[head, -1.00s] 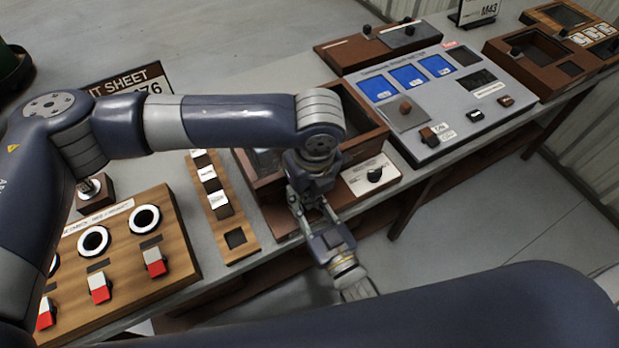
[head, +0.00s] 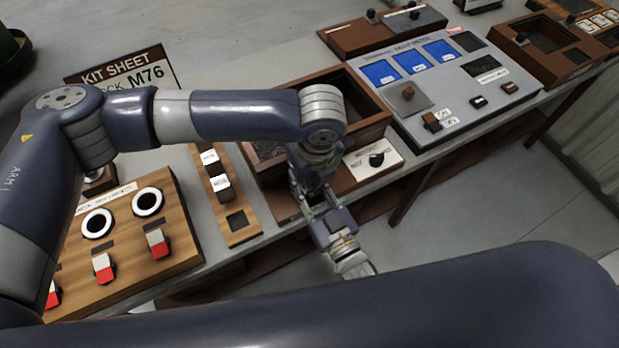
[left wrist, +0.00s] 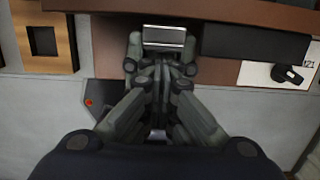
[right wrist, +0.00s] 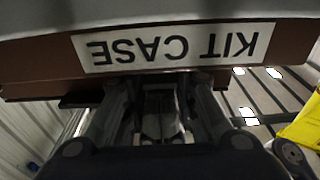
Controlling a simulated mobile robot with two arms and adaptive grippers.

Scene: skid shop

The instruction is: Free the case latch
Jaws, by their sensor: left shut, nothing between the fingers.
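The kit case is a brown open box (head: 372,101) at the bench's front edge, partly hidden by my left arm. Its KIT CASE label (right wrist: 172,46) appears upside down in the right wrist view. A shiny metal piece, probably the latch (left wrist: 165,37), shows at the brown edge in the left wrist view. My left gripper (left wrist: 160,78) is shut and empty, just in front of that piece.
A white plate with a black knob (head: 376,159) sits right of the grippers. A grey control console (head: 462,105) stands further right. A wooden strip (head: 238,224) and a switch board (head: 140,235) lie left. Floor is clear beyond the bench front.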

